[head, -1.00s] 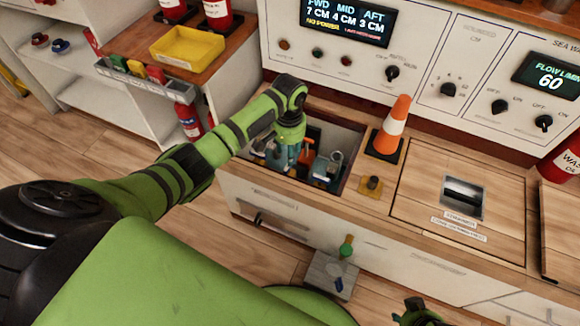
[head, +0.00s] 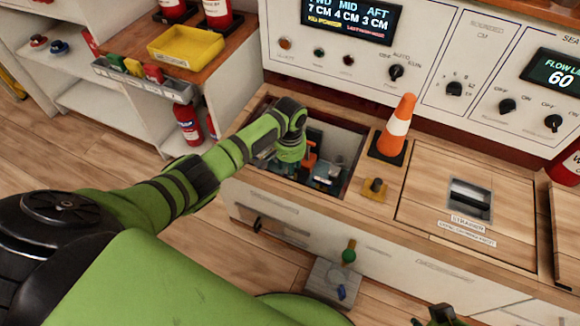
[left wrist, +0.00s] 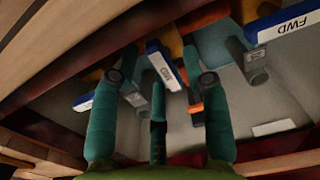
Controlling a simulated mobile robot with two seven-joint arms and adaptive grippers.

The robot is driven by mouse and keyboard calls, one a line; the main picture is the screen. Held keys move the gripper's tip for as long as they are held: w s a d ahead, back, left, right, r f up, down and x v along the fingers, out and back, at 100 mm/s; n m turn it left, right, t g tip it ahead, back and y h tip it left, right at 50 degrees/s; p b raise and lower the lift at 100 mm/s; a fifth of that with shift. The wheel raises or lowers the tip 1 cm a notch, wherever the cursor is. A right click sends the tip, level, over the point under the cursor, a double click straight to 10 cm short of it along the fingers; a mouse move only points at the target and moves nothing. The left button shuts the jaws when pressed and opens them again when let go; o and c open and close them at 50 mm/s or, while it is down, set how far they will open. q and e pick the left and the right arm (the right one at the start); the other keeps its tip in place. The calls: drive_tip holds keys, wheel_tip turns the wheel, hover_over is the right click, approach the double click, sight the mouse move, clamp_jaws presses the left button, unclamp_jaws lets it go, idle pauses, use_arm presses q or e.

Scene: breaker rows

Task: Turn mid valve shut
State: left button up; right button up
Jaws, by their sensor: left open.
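My left gripper (head: 290,155) reaches down into the open hatch (head: 349,180); the hatch rim and my wrist hide its fingertips in the head view. In the left wrist view, the open teal fingers (left wrist: 160,68) stand either side of a blue valve handle with a white label (left wrist: 164,70). That label is turned and hard to read, probably the mid valve. The handle lies between the fingers, not clearly touched. Another blue handle (left wrist: 291,24) labelled FWD is at upper right. Part of a third blue handle (left wrist: 86,103) shows at left. My right gripper (head: 442,316) is cut off at the bottom edge.
An orange cone (head: 398,125) stands just right of the hatch. A small knob on a yellow plate (head: 375,188) sits by its front right corner. The control panel (head: 432,75) rises behind. A closed strainer lid (head: 420,180) lies to the right.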

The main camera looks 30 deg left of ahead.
use_arm(q)
clamp_jaws()
